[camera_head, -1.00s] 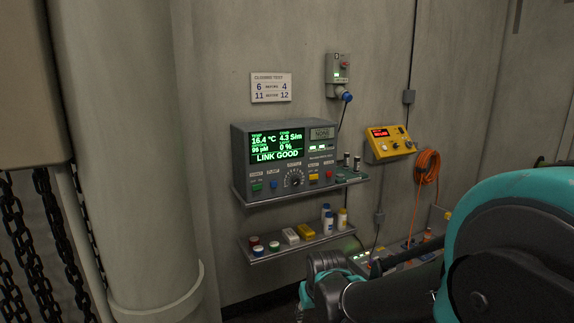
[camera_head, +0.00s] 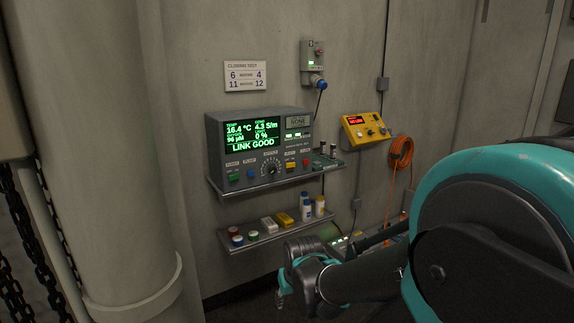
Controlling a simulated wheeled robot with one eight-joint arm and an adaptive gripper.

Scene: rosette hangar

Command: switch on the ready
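A grey instrument box (camera_head: 222,150) stands on the upper wall shelf. Its green-lit screen (camera_head: 252,134) reads "LINK GOOD", with temperature and other values above. Along its lower front are a green control (camera_head: 234,177), a blue one (camera_head: 251,173), a round dial (camera_head: 269,169), a yellow control (camera_head: 291,165) and a small red one (camera_head: 306,163). The label above the yellow one seems to read "READY", but is too small to be sure. My gripper (camera_head: 282,301) hangs low, in front of and below the lower shelf, clear of the box. Its fingers are too small and dark to judge.
The lower shelf (camera_head: 262,240) holds bottles, small jars and blocks. A yellow control box (camera_head: 364,130) and an orange coiled cable (camera_head: 399,152) hang to the right. A thick round column (camera_head: 105,150) and chains stand left. Open air lies before the upper shelf.

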